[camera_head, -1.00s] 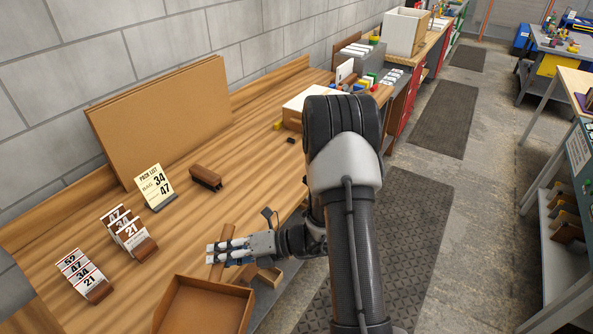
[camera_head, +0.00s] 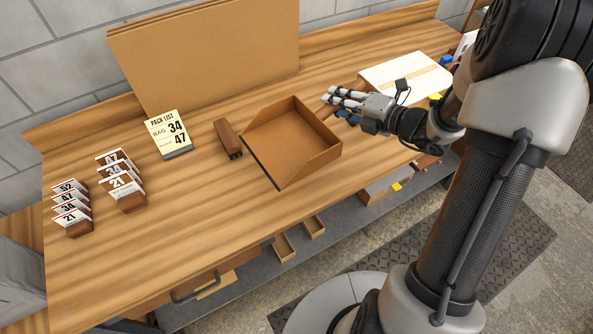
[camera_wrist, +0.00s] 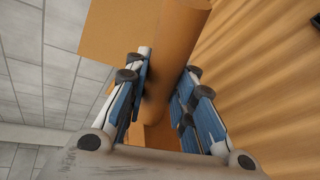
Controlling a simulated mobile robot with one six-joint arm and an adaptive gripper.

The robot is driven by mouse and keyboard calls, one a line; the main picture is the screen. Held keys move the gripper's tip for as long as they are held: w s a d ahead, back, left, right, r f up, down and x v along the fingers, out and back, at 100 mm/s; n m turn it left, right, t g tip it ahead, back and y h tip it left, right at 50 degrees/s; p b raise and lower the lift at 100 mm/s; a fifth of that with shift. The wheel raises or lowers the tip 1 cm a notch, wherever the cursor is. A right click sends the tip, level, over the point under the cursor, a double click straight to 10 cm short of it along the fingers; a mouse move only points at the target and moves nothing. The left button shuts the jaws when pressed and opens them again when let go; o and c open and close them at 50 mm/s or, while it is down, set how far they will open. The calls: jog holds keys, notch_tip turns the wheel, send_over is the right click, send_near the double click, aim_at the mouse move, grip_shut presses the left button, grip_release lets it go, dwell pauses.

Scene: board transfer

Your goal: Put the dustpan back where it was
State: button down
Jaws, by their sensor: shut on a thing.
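The dustpan (camera_head: 287,158) is a brown open tray with low walls and a dark front lip. In the head view it is over the middle of the wooden worktop, with its lip toward the lower left. My gripper (camera_head: 332,100) is at its upper right end and is shut on it. In the wrist view a brown rounded part of the dustpan (camera_wrist: 178,45) lies between my gripper's two fingers (camera_wrist: 160,90). The exact grip is partly hidden by the fingers. I cannot tell whether the dustpan touches the worktop.
A brown block (camera_head: 228,140) lies just left of the dustpan, beside the pack list card (camera_head: 168,135). Numbered card holders (camera_head: 122,185) stand at the left. Cardboard panels (camera_head: 205,50) lean at the back wall. A pale board (camera_head: 405,75) lies at the right. The front worktop (camera_head: 215,215) is clear.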

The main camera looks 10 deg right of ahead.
jog(key=shift+w+d+r+t+h, duration=0.15)
jog(key=shift+w+d+r, duration=0.15)
jog(key=shift+r, duration=0.2)
jog(key=shift+w+d+r+t+h, duration=0.2)
jog(key=shift+d+r, duration=0.15)
jog(key=shift+r, duration=0.15)
jog(key=shift+w+d+m, duration=0.1)
jog(key=shift+d+m, duration=0.05)
jog(key=shift+m, duration=0.25)
notch_tip(320, 180, down, 19)
jog(key=b, duration=0.7)
jog(key=shift+f, duration=0.15)
jog(key=c, duration=1.8)
grip_release()
jog(key=shift+f, duration=0.15)
jog(key=o, duration=0.4)
jog(key=shift+o, duration=0.2)
